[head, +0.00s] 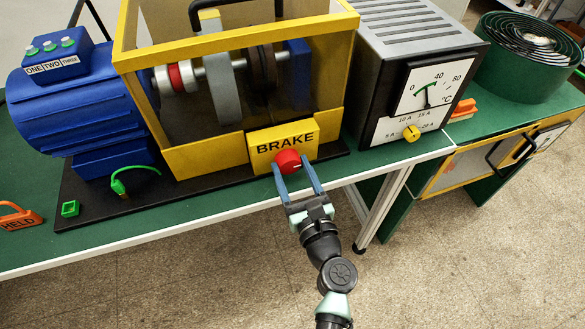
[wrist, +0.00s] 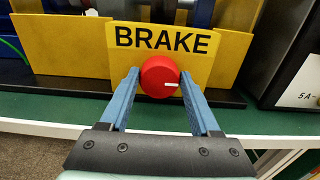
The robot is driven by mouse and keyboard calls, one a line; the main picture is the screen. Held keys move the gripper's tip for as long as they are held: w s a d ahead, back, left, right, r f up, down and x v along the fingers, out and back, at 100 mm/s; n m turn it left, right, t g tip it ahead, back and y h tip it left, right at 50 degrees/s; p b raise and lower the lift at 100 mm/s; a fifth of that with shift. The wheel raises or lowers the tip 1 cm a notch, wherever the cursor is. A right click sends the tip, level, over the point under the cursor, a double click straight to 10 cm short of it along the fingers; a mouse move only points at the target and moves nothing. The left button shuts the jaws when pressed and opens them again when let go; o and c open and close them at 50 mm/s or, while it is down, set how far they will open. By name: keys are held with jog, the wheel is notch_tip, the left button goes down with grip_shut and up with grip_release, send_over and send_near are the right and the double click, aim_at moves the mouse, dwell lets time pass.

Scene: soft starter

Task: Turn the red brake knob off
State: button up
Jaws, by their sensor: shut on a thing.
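The red brake knob (head: 290,161) sits on the yellow panel marked BRAKE (head: 300,140) at the front of the yellow-framed machine. In the wrist view the knob (wrist: 160,76) is round, with a white mark pointing right. My gripper (head: 293,172) reaches up from the front edge of the table. Its two blue fingers are at the left and right sides of the knob and are shut on it. The wrist view shows the gripper (wrist: 158,82) with a fingertip at each side of the knob.
A blue motor (head: 65,105) stands left of the machine. A grey meter box (head: 415,85) with a dial and yellow knob stands to the right. A green coil (head: 528,45) is farther right.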

jog(key=c, duration=0.4)
jog(key=shift+n+b, duration=0.3)
jog(key=shift+n, duration=0.1)
jog(key=n+b, duration=0.2)
jog(key=n, duration=0.1)
jog(key=shift+a+f+n, duration=0.1)
jog(key=shift+f+n, duration=0.1)
jog(key=shift+n, duration=0.1)
jog(key=n+b, duration=0.2)
jog(key=n, duration=0.1)
jog(key=shift+a+n+b, duration=0.1)
jog(key=shift+n+b, duration=0.2)
jog(key=shift+n, duration=0.1)
jog(key=n+b, duration=0.3)
jog(key=n, duration=0.2)
jog(key=shift+f+b, duration=0.15)
jog(key=shift+b, duration=0.2)
jog(key=shift+s+n+b, duration=0.1)
jog(key=shift+n+b, duration=1.3)
jog(key=shift+n, duration=1)
jog(key=o, duration=1.4)
